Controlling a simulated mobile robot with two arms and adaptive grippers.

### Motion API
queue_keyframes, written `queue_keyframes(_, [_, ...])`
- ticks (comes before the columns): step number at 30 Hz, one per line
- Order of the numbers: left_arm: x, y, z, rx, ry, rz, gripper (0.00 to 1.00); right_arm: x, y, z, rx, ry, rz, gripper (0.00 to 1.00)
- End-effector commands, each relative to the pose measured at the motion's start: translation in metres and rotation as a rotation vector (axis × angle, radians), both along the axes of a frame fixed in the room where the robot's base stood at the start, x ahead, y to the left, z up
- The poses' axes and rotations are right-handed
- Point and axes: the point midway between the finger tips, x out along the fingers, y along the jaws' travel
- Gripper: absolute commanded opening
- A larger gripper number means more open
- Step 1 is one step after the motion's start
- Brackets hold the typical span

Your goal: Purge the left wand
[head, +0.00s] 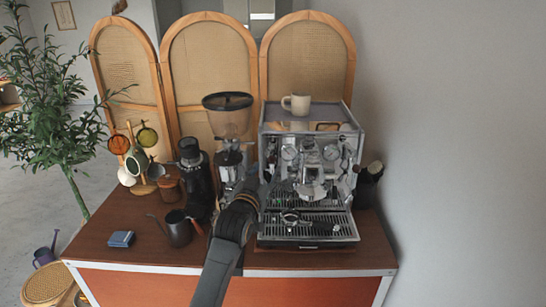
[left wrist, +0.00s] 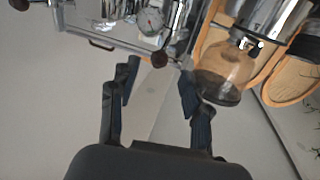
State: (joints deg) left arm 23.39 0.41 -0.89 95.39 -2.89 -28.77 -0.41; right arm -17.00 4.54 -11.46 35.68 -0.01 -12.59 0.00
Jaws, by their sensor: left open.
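The silver espresso machine (head: 340,185) stands on the right of the cart. My left gripper (head: 268,183) is in front of its left side, near the gap to the grinder, and hides part of that side. The left wand cannot be made out clearly in the head view. In the left wrist view my gripper's fingers (left wrist: 158,92) are spread open with nothing between them. That view is turned over; the machine (left wrist: 105,30) is at the top, with a dark knob (left wrist: 160,59) beyond the fingertips and a gauge (left wrist: 150,21) near it. My right gripper is not in view.
The grinder (head: 229,115) stands left of the machine; its clear hopper (left wrist: 220,75) is close to the right finger in the wrist view. A dark kettle (head: 178,230), blue box (head: 121,239) and cup rack (head: 143,187) are at left. A mug (head: 297,104) sits on the machine.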

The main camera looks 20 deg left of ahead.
Motion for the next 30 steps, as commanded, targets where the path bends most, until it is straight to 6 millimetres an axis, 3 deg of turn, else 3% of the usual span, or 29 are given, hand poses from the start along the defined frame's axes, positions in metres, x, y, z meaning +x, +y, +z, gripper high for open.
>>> queue_keyframes(6, [0.036, 0.000, 0.003, -0.001, 0.001, 0.000, 0.48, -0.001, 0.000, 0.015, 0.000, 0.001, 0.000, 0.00])
queue_keyframes(12, [0.057, 0.001, 0.002, -0.001, 0.001, 0.000, 0.48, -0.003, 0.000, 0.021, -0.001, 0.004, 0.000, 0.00])
queue_keyframes(26, [0.066, 0.001, 0.000, -0.001, 0.000, 0.000, 0.48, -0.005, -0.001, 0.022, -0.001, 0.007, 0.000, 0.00])
queue_keyframes(30, [0.065, 0.001, 0.000, -0.001, 0.001, 0.000, 0.23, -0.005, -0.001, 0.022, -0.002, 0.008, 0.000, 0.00])
